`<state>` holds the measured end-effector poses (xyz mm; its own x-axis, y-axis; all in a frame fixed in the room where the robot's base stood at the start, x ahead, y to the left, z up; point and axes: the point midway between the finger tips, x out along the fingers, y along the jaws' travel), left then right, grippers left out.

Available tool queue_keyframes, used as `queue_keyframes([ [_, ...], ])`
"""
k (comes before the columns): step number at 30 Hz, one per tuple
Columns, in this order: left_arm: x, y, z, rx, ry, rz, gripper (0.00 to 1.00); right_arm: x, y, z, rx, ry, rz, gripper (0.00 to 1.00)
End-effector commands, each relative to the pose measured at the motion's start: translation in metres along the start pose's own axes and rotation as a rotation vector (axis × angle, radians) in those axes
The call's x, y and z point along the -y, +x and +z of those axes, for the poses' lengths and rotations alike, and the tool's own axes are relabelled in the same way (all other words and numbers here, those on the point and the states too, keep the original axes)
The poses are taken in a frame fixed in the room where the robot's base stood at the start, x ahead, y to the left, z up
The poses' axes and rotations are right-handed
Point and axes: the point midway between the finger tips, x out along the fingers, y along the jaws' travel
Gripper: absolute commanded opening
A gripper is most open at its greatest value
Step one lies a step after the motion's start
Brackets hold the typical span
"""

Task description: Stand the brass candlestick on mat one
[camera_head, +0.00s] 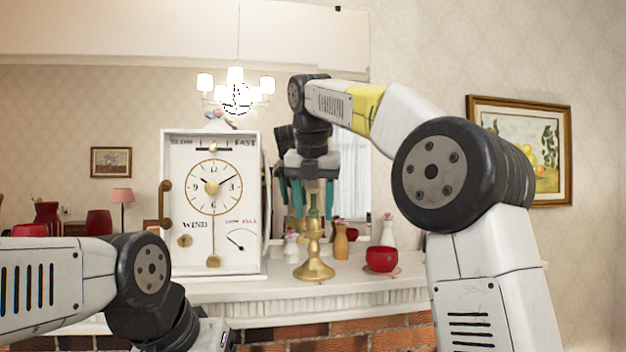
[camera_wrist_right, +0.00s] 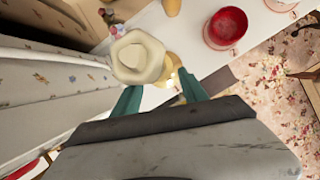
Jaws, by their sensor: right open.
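The brass candlestick (camera_head: 314,268) stands upright on the white mantel shelf, right of the clock cabinet. Its pale cup-shaped top (camera_wrist_right: 137,57) shows from above in the right wrist view, close to the left-hand finger. My right gripper (camera_head: 313,198) points down over it, with teal fingers apart on either side of its upper stem in the head view. The right gripper (camera_wrist_right: 160,92) is open; I cannot tell whether a finger touches the stem. I cannot make out mat one in either view. My left arm enters at lower left; its gripper is out of view.
The white clock cabinet (camera_head: 212,205) stands close left of the candlestick. A red bowl (camera_head: 382,259) sits to the right, with a tan bottle (camera_head: 341,241) and white bottle (camera_head: 388,232) behind. A mirror backs the shelf. The shelf's front edge (camera_head: 370,300) is near.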

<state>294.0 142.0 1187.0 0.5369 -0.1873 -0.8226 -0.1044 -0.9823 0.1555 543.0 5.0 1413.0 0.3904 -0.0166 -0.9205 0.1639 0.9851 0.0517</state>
Motion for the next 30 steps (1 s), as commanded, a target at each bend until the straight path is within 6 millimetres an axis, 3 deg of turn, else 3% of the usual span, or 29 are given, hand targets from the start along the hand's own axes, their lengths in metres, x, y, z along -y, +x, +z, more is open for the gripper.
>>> queue_keyframes([
  [3, 0.000, 0.000, 0.000, 0.000, 0.000, 0.000, 0.67, -0.001, -0.026, 0.001, 0.003, 0.000, 0.003, 0.51],
  [9, 0.000, 0.000, 0.000, 0.000, 0.000, 0.000, 0.67, 0.000, -0.052, 0.000, 0.001, 0.001, 0.000, 0.51],
  [20, 0.000, 0.000, 0.000, 0.000, 0.000, 0.000, 0.67, 0.006, -0.059, -0.001, 0.003, 0.049, 0.001, 0.51],
  [26, 0.000, 0.000, 0.000, 0.000, 0.000, 0.000, 0.67, 0.039, -0.048, -0.015, 0.012, 0.408, 0.027, 0.51],
  [30, 0.000, 0.000, 0.000, 0.000, 0.000, 0.000, 0.67, 0.074, -0.027, -0.040, 0.003, 0.819, 0.065, 0.51],
])
